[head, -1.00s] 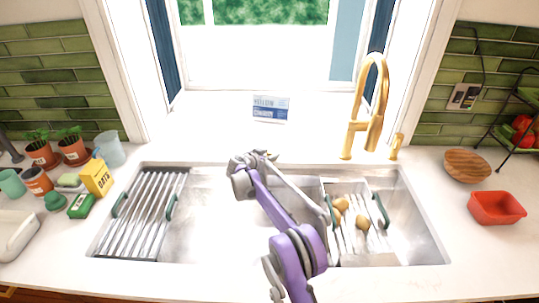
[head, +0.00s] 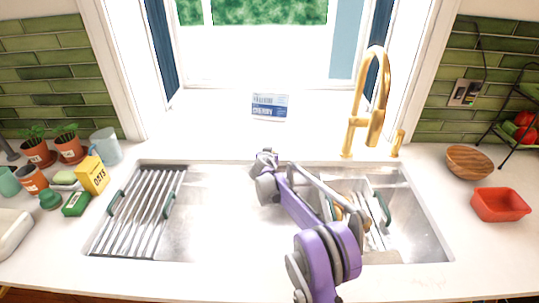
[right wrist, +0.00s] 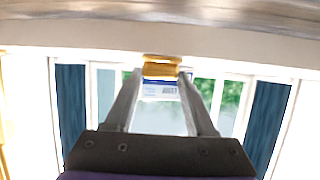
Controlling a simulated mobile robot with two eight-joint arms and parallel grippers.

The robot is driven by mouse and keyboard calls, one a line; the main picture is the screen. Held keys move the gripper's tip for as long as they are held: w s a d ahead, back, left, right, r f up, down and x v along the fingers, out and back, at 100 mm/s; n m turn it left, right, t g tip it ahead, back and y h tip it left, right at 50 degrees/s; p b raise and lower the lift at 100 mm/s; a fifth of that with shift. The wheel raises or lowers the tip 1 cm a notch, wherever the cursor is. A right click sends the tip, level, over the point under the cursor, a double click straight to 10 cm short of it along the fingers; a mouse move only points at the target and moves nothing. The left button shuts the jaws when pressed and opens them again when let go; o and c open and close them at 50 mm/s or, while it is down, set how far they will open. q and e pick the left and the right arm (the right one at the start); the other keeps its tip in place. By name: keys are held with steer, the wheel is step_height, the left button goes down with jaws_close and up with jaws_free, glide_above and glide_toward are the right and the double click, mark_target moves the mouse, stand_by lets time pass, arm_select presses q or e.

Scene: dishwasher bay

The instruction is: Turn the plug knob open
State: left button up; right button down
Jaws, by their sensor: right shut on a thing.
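The plug knob (right wrist: 162,68) is a small gold piece between the fingertips in the right wrist view. My right gripper (right wrist: 160,74) is shut on it, one grey finger on each side. In the head view my purple right arm comes in from the bottom and reaches over the sink to its back rim. There the arm's end hides the knob and the fingertips. How far the knob is turned cannot be told. My left gripper is in no view.
The steel sink (head: 215,215) holds a drying rack (head: 140,215) at left and a basket (head: 383,207) at right, partly behind my arm. A gold faucet (head: 376,100) stands behind it. A small card (head: 269,106) stands by the window.

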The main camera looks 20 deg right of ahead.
steer(key=shift+d+n+t+y+b, duration=0.1)
steer(key=shift+n+t+y+b, duration=0.2)
steer(key=shift+n+y+b, duration=0.35)
steer(key=shift+c, duration=1.2)
jaws_free()
steer(key=shift+s, duration=0.1)
steer(key=v, duration=1)
steer(key=shift+s+r, duration=0.25)
steer(key=shift+s, duration=0.05)
